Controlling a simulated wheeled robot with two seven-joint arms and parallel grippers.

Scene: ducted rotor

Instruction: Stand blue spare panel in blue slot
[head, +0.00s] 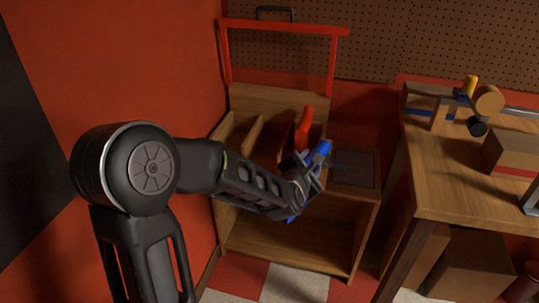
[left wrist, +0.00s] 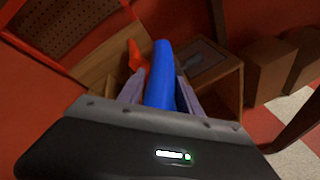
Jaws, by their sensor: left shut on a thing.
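My left gripper (head: 312,168) is shut on a blue piece (head: 322,150), which I take to be the blue spare panel. It is held over the wooden cart. In the left wrist view the blue piece (left wrist: 160,75) stands out between the pale fingers of my left gripper (left wrist: 160,92) and looks long and rounded. A blue bit also shows below the gripper in the head view; I cannot tell if it is the same piece. I cannot make out a blue slot for certain. My right gripper is not in view.
The wooden cart (head: 285,245) has a red handle frame (head: 285,27) and a dark panel (head: 354,168) on its right top. A red object (head: 304,128) stands close behind my gripper. A workbench (head: 455,200) at right bears a small wooden assembly with blue strips (head: 419,113).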

